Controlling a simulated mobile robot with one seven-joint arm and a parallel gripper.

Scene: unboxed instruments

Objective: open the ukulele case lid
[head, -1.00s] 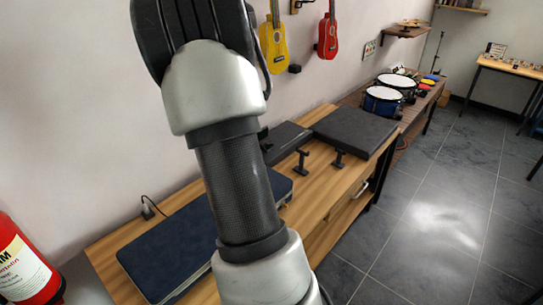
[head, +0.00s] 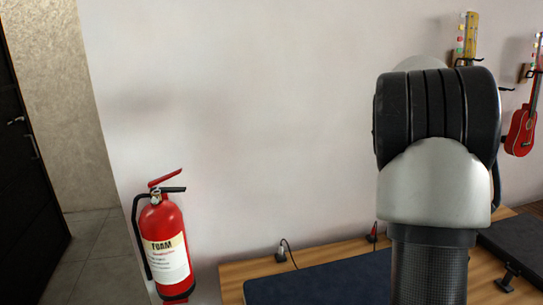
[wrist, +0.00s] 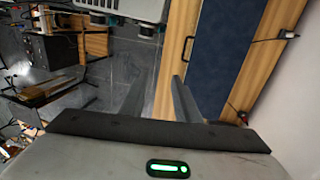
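A flat dark blue case (head: 320,283) lies shut on the wooden bench, cut off by the lower edge of the head view and partly hidden by my arm. It also shows in the wrist view (wrist: 222,45) as a long blue panel, right of my fingers. A flat black case (head: 518,243) lies farther right on the bench. I cannot tell from its look which one is the ukulele case. My gripper (wrist: 160,76) has its two fingers apart with nothing between them, off the bench's front edge in the wrist view. The head view does not show the gripper.
A red fire extinguisher (head: 165,248) stands left of the wooden bench (head: 232,280). A plug with a cable (head: 282,252) sits at the bench's back edge. A red ukulele (head: 521,130) hangs on the wall.

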